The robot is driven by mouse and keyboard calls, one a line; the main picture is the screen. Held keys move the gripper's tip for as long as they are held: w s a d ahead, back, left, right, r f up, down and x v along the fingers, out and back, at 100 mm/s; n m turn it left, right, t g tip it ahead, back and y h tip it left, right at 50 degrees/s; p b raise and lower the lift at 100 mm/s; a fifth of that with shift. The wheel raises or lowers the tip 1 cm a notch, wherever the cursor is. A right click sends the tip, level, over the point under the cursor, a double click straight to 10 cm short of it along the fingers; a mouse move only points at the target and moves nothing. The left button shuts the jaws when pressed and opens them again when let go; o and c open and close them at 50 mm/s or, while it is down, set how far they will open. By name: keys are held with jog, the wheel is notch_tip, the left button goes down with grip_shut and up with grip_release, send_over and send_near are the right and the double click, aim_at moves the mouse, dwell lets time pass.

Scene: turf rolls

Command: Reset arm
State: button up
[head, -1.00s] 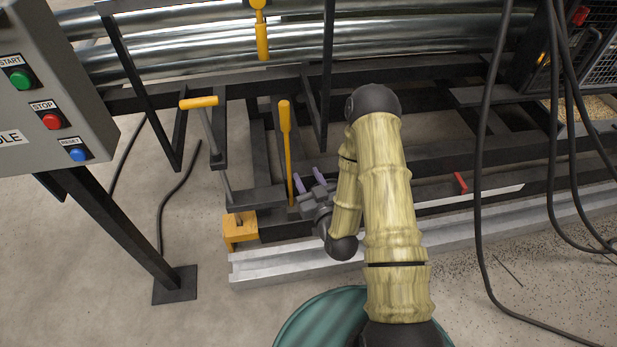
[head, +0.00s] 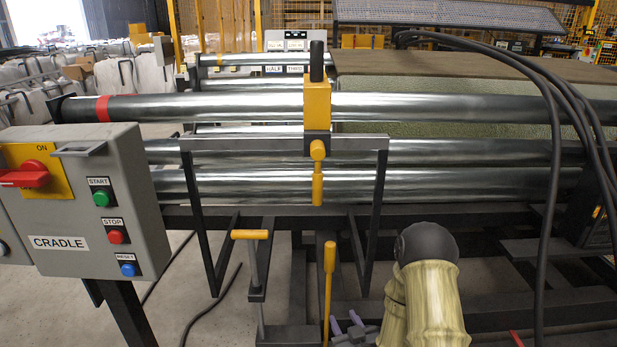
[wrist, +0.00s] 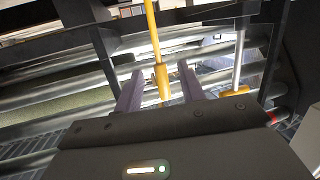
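My arm shows at the bottom right of centre in the head view, with bamboo-like links and a dark elbow. My gripper (head: 347,326) is low in the head view, partly cut off by the bottom edge, beside the lower end of a yellow lever. In the wrist view my gripper's two purple-grey fingers (wrist: 158,92) stand apart with nothing between them that they touch. The yellow lever (wrist: 161,78) shows beyond the gap between the fingers. The same lever (head: 328,285) stands upright in the head view.
A grey CRADLE control box (head: 85,200) with a red switch and buttons is at left. Steel rollers (head: 240,185) cross the machine, with a yellow clamp (head: 317,103) on the top one. A yellow T-handle (head: 250,235) stands left of my gripper. Black cables (head: 548,200) hang at right.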

jog(key=s+d+r+m+g+h, duration=0.25)
jog(key=s+r+g, duration=0.35)
jog(key=s, duration=0.3)
jog(key=s+d+r+m+g+h, duration=0.1)
jog(key=s+d+r+g+h, duration=0.15)
jog(key=s+r+g, duration=0.55)
notch_tip(320, 180, up, 34)
jog(key=s+t+p, duration=0.1)
jog(key=p, duration=3.5)
jog(key=shift+s+d+r+y+p, duration=0.15)
jog(key=shift+d+r+y+p, duration=0.1)
jog(key=shift+y+p, duration=0.15)
